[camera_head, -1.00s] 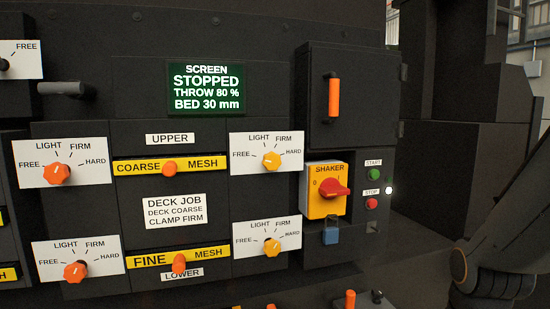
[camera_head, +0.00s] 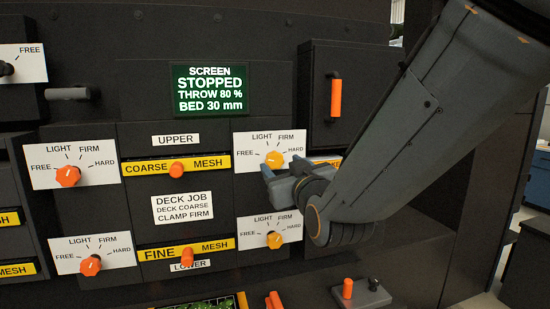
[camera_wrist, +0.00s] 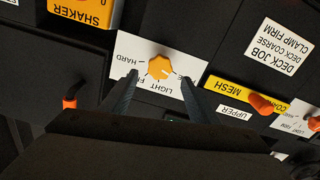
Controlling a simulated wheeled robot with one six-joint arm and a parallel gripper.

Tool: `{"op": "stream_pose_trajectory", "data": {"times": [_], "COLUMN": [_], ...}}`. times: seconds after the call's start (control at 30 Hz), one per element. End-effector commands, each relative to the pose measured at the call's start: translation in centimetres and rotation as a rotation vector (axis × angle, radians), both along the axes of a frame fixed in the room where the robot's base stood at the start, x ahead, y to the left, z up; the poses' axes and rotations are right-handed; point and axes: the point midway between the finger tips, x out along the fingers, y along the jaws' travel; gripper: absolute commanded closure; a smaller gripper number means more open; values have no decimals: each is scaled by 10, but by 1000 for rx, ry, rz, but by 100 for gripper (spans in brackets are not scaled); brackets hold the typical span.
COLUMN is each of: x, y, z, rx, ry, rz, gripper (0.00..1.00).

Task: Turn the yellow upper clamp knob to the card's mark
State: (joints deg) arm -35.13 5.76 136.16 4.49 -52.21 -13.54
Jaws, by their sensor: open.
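The yellow upper clamp knob (camera_head: 274,160) sits on a white dial plate (camera_head: 297,139) marked FREE, LIGHT, FIRM and HARD. In the wrist view the knob (camera_wrist: 158,66) appears upside down, with a pale pointer line at its lower right, on the LIGHT and FREE side; its exact setting is hard to tell. My gripper (camera_head: 272,180) is open just in front of the plate, at its lower edge. In the wrist view its fingertips (camera_wrist: 158,76) appear on either side of the knob, not visibly touching it. The job card (camera_head: 183,207) reads DECK COARSE, CLAMP FIRM.
The lower yellow knob (camera_head: 275,240) is just below my gripper. Orange knobs (camera_head: 68,176) sit on plates at left. The green screen (camera_head: 210,90) reads STOPPED. A cabinet with an orange handle (camera_head: 335,98) is at right. My arm hides most of the shaker panel.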

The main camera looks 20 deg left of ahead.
Motion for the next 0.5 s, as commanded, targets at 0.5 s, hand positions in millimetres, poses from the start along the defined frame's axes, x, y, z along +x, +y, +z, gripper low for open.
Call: {"op": "stream_pose_trajectory", "data": {"times": [0.5], "x": [54], "y": [32], "z": [-1], "rx": [-2], "ry": [3], "rz": [-2], "gripper": [45]}}
